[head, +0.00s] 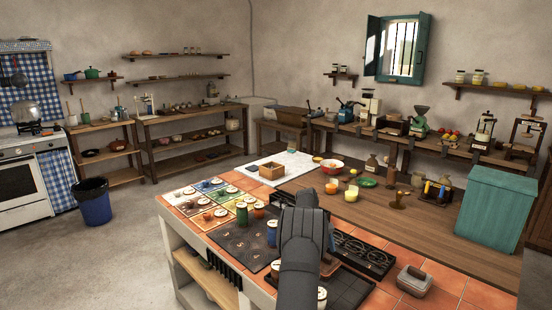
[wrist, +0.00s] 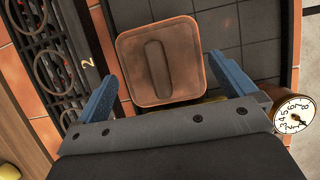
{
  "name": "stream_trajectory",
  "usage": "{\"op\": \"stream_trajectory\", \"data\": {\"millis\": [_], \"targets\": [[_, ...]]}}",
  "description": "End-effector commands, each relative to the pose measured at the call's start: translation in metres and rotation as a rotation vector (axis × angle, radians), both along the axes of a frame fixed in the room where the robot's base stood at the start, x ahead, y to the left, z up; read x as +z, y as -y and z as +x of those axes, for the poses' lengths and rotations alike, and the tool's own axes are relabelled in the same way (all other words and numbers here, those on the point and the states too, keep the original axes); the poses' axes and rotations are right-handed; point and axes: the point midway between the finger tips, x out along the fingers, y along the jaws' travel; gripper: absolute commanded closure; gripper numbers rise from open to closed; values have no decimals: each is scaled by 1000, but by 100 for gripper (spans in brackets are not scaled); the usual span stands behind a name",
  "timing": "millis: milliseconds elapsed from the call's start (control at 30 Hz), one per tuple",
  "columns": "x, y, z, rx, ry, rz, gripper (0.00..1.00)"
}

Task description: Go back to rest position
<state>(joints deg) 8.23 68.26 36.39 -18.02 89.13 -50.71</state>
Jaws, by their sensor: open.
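My gripper shows in the wrist view (wrist: 164,70) with its two blue fingers spread wide and nothing held. A reddish-brown square block (wrist: 182,62) with a raised bar on top lies ahead of and between the fingertips, on a dark tiled panel (wrist: 235,30). I cannot tell how far the fingers are above it. A brown piece (head: 329,267) shows partly behind the arm.
Dark jars (head: 242,213) and a coloured board (head: 208,193) are on the left. A round numbered dial (wrist: 293,115) sits close to the right finger.

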Motion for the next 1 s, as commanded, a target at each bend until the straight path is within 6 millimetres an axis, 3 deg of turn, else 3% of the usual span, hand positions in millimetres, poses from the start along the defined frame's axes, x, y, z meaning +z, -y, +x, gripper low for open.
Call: {"op": "stream_trajectory", "data": {"millis": [300, 567, 1000], "targets": [[57, -17, 17, 0, 1, 0, 0], [89, -27, 26, 0, -2, 2, 0], [16, -5, 3, -1, -7, 1, 0]]}}
